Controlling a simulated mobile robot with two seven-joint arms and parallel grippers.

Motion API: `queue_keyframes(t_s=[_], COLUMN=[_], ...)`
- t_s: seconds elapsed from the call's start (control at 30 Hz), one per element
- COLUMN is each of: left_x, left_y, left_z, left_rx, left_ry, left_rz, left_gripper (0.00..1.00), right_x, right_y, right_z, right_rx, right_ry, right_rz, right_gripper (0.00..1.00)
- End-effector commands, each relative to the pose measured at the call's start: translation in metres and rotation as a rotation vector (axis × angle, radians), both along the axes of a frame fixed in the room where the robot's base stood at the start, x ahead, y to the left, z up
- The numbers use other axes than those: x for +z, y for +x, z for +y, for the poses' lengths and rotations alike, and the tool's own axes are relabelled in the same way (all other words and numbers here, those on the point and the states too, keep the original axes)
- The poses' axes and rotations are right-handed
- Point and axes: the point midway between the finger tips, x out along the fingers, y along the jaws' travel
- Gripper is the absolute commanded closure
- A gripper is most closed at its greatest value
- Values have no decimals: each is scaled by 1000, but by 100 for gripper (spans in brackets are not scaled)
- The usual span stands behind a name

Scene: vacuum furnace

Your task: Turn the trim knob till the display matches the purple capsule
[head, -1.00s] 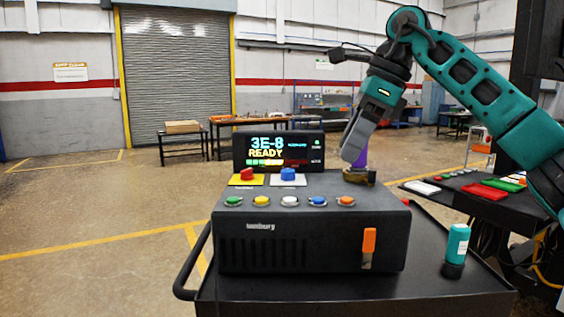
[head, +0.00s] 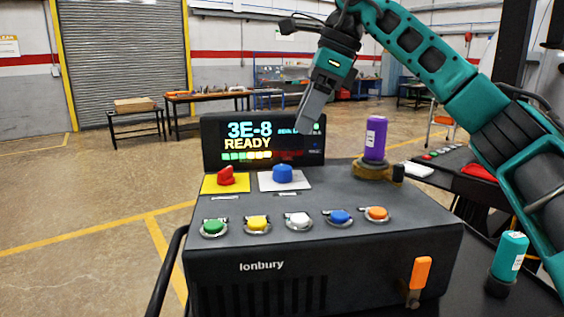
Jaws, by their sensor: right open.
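The purple capsule (head: 375,139) stands upright in a brass-coloured holder (head: 371,169) at the back right of the dark control box (head: 320,245). The display (head: 262,142) at the back of the box reads "3E-8" and "READY", with a coloured bar row below. A red knob (head: 226,176) sits on a yellow plate and a blue knob (head: 283,174) on a white plate; I cannot read which is the trim knob. My right gripper (head: 303,126) is open, points down above the blue knob in the picture, partly covers the display's right side and touches neither knob. My left gripper is out of view.
Several coloured buttons (head: 298,221) line the box's front top edge. An orange lever (head: 420,277) is on its front face. A teal capsule (head: 510,256) stands at the right on the black cart. A side table (head: 455,166) with red items is at the right.

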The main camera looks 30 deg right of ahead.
Motion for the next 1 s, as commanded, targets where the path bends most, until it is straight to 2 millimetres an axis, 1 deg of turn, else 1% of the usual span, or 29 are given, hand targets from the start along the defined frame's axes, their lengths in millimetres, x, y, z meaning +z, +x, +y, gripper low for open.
queue_keyframes(t_s=[0.03,0.23,0.4,0.5,0.67,0.9,0.93,1.0], left_x=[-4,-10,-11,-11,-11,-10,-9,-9], left_y=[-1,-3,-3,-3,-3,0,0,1], left_z=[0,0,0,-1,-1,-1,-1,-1], left_rx=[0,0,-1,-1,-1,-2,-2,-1], left_ry=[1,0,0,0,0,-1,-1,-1], left_rz=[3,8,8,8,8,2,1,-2], left_gripper=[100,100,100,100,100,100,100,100], right_x=[-13,-53,-77,-87,-94,-94,-94,-94], right_y=[2,12,19,22,24,24,24,24], right_z=[3,16,24,28,30,31,31,31], right_rx=[1,0,-1,-1,0,0,0,0], right_ry=[-3,-2,-2,-2,-1,-1,-1,-1], right_rz=[6,5,3,3,1,1,1,1], right_gripper=[35,35,35,35,35,35,36,43])
